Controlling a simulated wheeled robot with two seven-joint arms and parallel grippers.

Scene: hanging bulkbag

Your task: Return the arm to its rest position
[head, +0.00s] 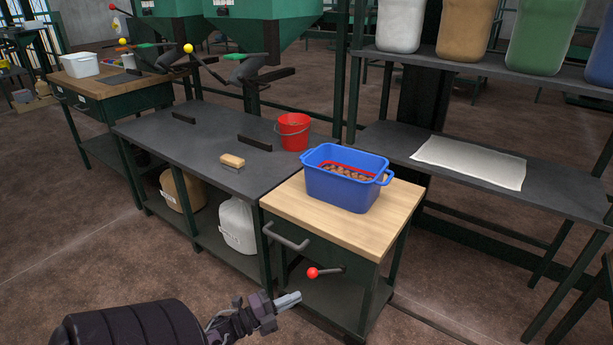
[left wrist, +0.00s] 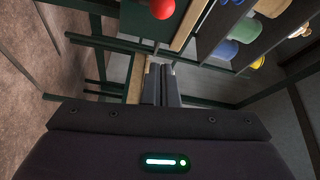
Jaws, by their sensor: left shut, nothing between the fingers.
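My left arm comes in at the bottom of the head view. Its gripper (head: 289,299) is shut and empty, in front of the wood-topped stand. The shut fingers (left wrist: 162,86) also show in the left wrist view. A lever with a red knob (head: 313,273) sticks out from the front of the stand, a little above and to the right of the fingertips, apart from them. The red knob (left wrist: 163,8) is at the top of the left wrist view. My right gripper is in neither view.
A blue tub (head: 335,190) of brown lumps stands on the wooden top (head: 385,222). A dark bench (head: 205,150) to the left bears a red bucket (head: 293,132) and a brush (head: 232,161). Shelves (head: 480,168) stand at right. The brown floor (head: 70,260) at left is clear.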

